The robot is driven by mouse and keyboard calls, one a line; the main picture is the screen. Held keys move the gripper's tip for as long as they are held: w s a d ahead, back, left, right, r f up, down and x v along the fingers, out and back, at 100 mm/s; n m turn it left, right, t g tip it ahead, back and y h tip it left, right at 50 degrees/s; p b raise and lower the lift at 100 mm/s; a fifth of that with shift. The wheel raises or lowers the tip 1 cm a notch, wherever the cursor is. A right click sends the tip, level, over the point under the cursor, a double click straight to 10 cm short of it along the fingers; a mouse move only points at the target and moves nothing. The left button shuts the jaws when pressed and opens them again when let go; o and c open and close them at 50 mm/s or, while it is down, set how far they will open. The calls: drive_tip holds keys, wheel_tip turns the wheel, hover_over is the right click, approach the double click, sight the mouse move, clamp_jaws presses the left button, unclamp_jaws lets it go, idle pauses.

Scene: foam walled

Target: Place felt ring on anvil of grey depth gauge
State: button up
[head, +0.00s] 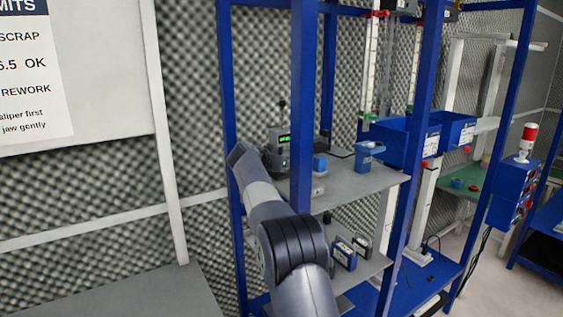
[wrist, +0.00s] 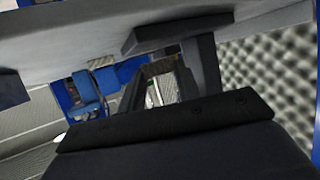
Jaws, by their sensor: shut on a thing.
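A grey gauge (head: 278,152) with a lit green display stands at the back left of the upper grey shelf in the head view. Its anvil cannot be made out. My arm reaches up to the left of the shelf post, and my gripper is hidden in the head view. In the wrist view my gripper (wrist: 160,80) is shut on a small dark grey piece (wrist: 160,67) between its fingers, which I take to be the felt ring. Its ring shape does not show clearly.
The grey shelf (head: 340,185) also carries a small blue block (head: 319,165) and a blue gauge (head: 368,157). A blue rack post (head: 303,110) stands close to my arm. Blue bins (head: 405,140) are at the right. In the wrist view a large grey surface (wrist: 80,45) spans the top.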

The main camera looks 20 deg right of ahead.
drive_tip(key=shift+w+d+f, duration=0.2)
drive_tip(key=shift+w+d, duration=0.1)
drive_tip(key=shift+d, duration=0.05)
drive_tip(key=shift+f, duration=0.5)
drive_tip(key=shift+a, duration=0.1)
drive_tip(key=shift+s+f, duration=0.1)
drive_tip(key=shift+f, duration=0.1)
drive_tip(key=o, duration=0.9)
drive_tip(key=shift+r, duration=0.1)
drive_tip(key=shift+o, duration=0.2)
drive_tip(key=shift+r, duration=0.1)
drive_tip(key=b+v, duration=0.4)
drive_tip(key=v, duration=0.8)
